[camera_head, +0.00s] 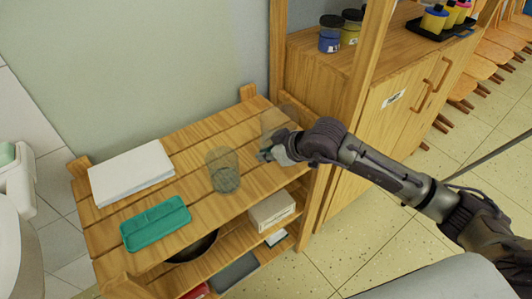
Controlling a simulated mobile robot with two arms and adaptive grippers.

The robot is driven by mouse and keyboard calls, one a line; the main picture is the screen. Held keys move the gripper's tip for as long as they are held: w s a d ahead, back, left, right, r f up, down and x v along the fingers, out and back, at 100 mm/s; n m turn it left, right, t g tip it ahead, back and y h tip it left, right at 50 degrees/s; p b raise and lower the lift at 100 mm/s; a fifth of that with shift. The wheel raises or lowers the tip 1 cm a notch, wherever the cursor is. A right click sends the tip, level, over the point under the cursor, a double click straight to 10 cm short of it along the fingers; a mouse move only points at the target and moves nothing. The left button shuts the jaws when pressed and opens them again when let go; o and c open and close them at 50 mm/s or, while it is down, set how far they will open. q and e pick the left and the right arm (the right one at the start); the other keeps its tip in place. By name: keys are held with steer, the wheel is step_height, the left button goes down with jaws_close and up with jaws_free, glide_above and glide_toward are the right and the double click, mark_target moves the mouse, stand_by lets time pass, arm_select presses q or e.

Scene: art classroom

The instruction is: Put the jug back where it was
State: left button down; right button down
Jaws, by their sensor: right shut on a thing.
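My right gripper (267,154) reaches in from the right, low over the right end of the wooden shelf's top (150,205). It is shut on a clear, see-through jug (274,120), which shows faintly just behind the fingers. The gripper and wrist hide part of the jug, and I cannot tell whether its base touches the boards. A second clear vessel (222,170) with a greyish bottom stands upright on the boards, left of the gripper and apart from it. My left gripper is not in view.
A white paper stack (130,172) and a green tray (155,222) lie on the left of the shelf top. A wooden post (365,70) and cabinet (400,95) stand close to my right arm. Boxes sit on the lower shelves.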

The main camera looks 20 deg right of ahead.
steer(key=c, duration=1.6)
jaws_free()
steer(key=shift+f, duration=0.1)
steer(key=shift+c, duration=0.2)
steer(key=o, duration=0.4)
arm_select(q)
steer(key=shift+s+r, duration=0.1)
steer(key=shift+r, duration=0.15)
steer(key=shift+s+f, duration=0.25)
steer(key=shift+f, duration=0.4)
arm_select(e)
steer(key=v, duration=1.2)
